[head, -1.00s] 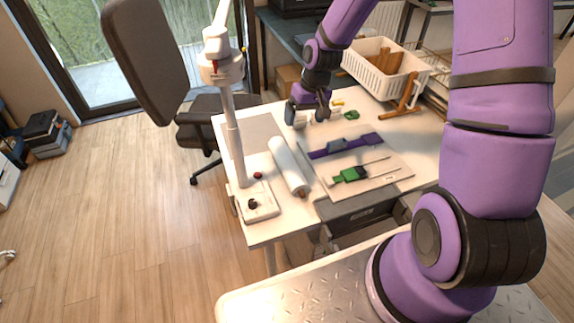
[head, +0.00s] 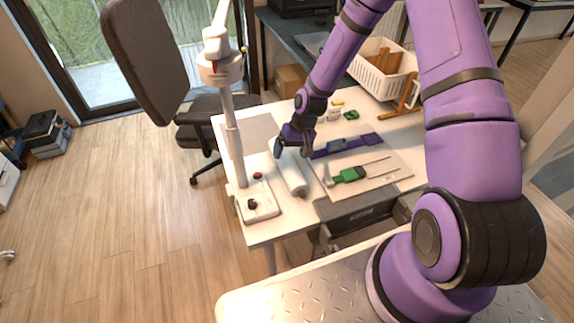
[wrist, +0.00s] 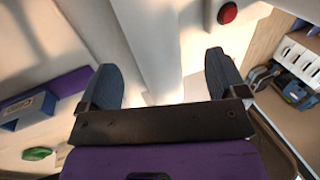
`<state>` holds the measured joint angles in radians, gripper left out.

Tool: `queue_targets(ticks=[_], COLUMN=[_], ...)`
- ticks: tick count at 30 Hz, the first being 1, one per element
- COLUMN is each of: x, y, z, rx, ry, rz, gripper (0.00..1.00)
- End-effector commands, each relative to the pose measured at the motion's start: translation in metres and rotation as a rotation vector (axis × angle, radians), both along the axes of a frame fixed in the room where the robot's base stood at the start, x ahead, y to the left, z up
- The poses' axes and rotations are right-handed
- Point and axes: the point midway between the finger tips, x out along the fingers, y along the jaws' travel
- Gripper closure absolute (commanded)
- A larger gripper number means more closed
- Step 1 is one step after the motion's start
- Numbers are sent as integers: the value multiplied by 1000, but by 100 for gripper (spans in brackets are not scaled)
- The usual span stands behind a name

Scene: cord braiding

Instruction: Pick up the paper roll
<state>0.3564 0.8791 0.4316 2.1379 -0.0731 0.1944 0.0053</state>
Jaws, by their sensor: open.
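The paper roll (head: 292,177) is a white cylinder lying on the white table, left of the braiding board. In the wrist view the roll (wrist: 150,50) runs up between my two fingers. My gripper (head: 291,147) is over the far end of the roll, which it partly hides in the head view. In the wrist view my gripper (wrist: 165,82) is open, with one dark grey finger on each side of the roll. I cannot tell how high the fingertips are above the table.
A white lamp stand (head: 232,140) with a square base (head: 262,207) rises close left of the roll. An office chair (head: 140,60) stands behind left.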

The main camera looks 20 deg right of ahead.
Motion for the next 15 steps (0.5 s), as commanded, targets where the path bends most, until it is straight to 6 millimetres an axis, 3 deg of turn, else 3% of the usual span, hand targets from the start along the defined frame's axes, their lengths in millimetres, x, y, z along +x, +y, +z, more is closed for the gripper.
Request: queue_targets(ticks=[9,15], x=[4,4], y=[6,9], z=[-40,-49], rx=[0,-1], ry=[1,0], rz=[3,1], gripper=[10,10])
